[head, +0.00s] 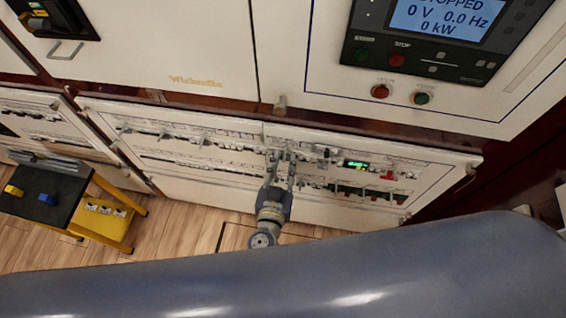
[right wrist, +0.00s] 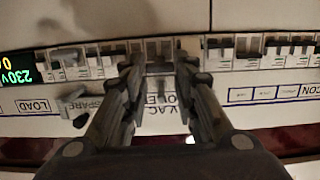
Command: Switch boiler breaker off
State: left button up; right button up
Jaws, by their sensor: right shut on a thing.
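The breaker panel (head: 200,152) is a white front with rows of small breakers. My right gripper (head: 281,157) reaches its upper breaker row near the middle. In the right wrist view, the two fingertips (right wrist: 159,68) stand on either side of a breaker (right wrist: 160,47) and are shut on it; the contact is partly hidden by the fingers. The panel lettering appears upside down there. I cannot read a boiler label, so I cannot tell which breaker is the boiler's. My left gripper is not in view.
A green display (head: 355,164) and a red switch (head: 388,175) sit right of the gripper. Above is a control unit with a lit screen (head: 447,18) reading stopped. A black-topped yellow step stool (head: 103,222) stands on the wooden floor at left.

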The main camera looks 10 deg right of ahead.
jog(key=t+b, duration=0.1)
jog(key=b, duration=0.1)
jog(key=f+t+h+b, duration=0.1)
jog(key=t+b, duration=0.1)
jog(key=b, duration=0.1)
jog(key=shift+s+f+b, duration=0.1)
jog(key=shift+f+b, duration=0.15)
jog(key=shift+b, duration=0.05)
